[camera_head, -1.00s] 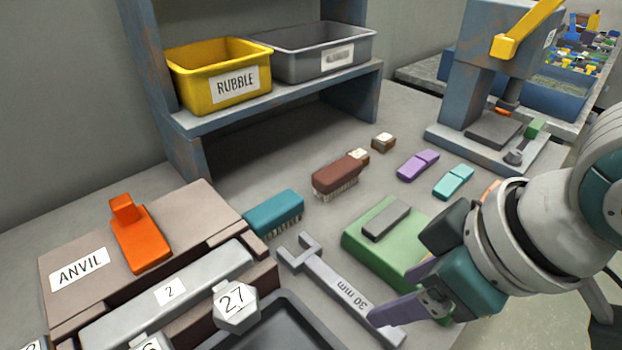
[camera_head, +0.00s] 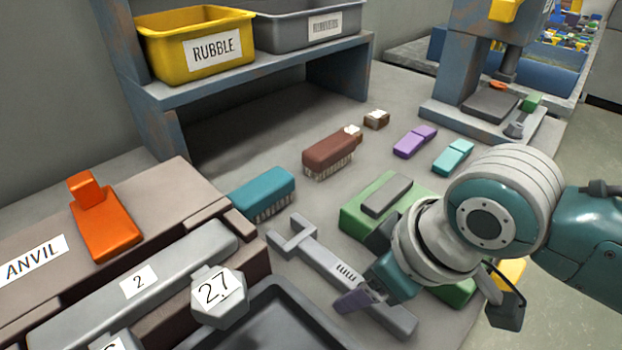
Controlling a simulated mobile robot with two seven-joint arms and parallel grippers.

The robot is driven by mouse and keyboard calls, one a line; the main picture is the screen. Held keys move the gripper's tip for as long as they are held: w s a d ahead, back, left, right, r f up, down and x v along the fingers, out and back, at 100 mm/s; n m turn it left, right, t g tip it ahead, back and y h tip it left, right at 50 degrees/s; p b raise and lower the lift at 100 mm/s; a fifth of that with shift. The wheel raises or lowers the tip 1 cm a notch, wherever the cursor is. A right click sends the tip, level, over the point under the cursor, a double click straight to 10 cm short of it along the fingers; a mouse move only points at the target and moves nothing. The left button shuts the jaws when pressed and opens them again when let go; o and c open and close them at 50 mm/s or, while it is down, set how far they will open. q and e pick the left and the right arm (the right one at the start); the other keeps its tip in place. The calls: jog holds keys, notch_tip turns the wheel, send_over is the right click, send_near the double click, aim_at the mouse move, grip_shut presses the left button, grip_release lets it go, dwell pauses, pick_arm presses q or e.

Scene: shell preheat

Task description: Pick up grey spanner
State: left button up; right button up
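The grey spanner (camera_head: 318,258), marked "mm" where its lettering shows, lies on the bench with its open jaw toward the back left. Its handle runs toward the front right. My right gripper (camera_head: 362,288) is at the handle, reaching down from the right. One purple fingertip shows at the near side of the handle. The other fingertip is hidden, so I cannot tell whether the fingers are closed on the spanner. My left gripper is out of view.
A green block (camera_head: 353,219) with a grey bar stands just behind the handle. A dark tray (camera_head: 283,300) is in front. A teal brush (camera_head: 262,190) and brown brush (camera_head: 328,153) lie behind. The anvil block (camera_head: 170,190) is at left.

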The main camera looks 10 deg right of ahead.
grip_shut()
dwell(0.5)
dwell(0.9)
